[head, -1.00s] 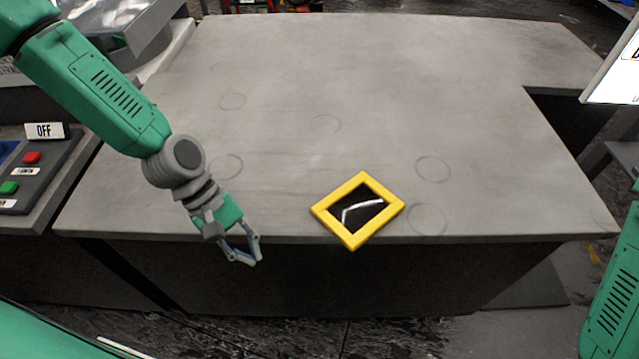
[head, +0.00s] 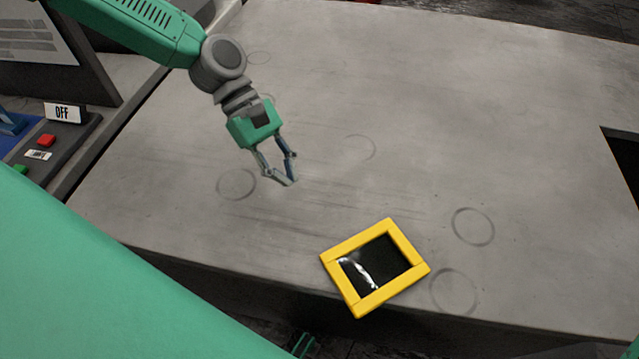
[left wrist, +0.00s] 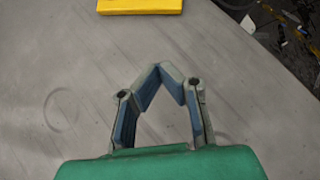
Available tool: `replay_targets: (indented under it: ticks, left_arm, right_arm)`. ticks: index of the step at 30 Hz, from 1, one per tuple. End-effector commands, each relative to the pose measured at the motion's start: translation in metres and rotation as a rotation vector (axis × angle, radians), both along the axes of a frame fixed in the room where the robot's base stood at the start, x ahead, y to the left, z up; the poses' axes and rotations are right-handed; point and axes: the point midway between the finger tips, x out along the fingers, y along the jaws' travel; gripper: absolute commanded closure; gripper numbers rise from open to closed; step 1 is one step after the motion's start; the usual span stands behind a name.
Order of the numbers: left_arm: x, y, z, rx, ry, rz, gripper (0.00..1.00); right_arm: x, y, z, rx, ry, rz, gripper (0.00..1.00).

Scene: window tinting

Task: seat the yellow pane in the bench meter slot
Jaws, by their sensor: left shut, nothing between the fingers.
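The yellow pane (head: 341,263), a square yellow frame around a dark, glossy middle, lies turned askew on the grey bench near its front edge. Part of its yellow border shows at the top of the left wrist view (left wrist: 140,5). My left gripper (head: 290,181) is above the bench, up and to the left of the pane and apart from it. Its fingertips meet with nothing between them, as the left wrist view also shows (left wrist: 171,70). My right gripper is out of view. I cannot make out a meter slot in these frames.
The grey bench top (head: 430,110) is mostly bare, with faint ring marks. A control panel (head: 75,135) with an OFF sign (head: 64,112) and a red button (head: 46,140) stands at the left. A dark notch (head: 625,160) cuts the bench's right side.

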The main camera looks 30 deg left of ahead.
Motion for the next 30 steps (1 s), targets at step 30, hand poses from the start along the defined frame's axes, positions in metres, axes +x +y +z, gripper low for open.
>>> replay_targets:
  ticks: [30]
  left_arm:
    - [-0.031, -0.101, -0.065, -0.001, 0.002, 0.0, 1.0]
  right_arm:
    - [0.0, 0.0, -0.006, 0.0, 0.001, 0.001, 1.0]
